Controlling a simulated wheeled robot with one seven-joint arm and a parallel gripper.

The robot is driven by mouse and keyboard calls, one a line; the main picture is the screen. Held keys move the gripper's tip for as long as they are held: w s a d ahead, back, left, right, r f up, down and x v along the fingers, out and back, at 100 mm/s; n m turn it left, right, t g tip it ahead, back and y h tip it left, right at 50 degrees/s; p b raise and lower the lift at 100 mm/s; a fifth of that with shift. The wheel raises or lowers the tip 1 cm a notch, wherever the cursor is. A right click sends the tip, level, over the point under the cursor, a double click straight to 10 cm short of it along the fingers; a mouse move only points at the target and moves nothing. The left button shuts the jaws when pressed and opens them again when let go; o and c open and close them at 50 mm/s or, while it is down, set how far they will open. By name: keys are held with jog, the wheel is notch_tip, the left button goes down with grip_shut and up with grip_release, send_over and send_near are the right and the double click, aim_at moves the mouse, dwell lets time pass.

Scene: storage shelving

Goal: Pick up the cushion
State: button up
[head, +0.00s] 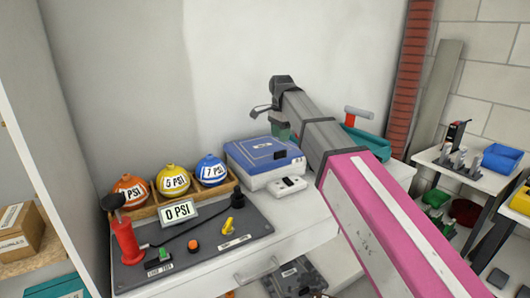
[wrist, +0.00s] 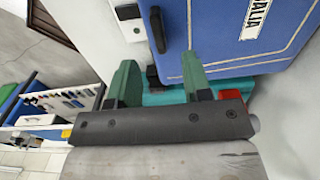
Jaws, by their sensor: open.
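I cannot make out a clear cushion in either view. A grey camouflage-patterned item (head: 297,277) with a label sits low below the table's front edge; I cannot tell whether it is soft. My gripper (wrist: 158,78) is open, with its two green fingers apart and nothing visibly held between them. In the head view the gripper end of my arm (head: 281,128) is over the back of the table, beside the blue case (head: 265,151), partly hidden by the arm. In the wrist view the blue case (wrist: 222,28) lies beyond the fingers.
Orange, yellow and blue PSI balls (head: 173,181) sit in a wooden holder behind a grey control panel (head: 208,245). A teal object (head: 370,143) is on the table right of my arm. A white side table (head: 440,158) with bins stands at right. Shelving is at left.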

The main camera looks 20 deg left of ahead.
aim_at(280, 151)
jog(key=shift+d+f, duration=0.1)
jog(key=shift+f, duration=3.65)
grip_shut()
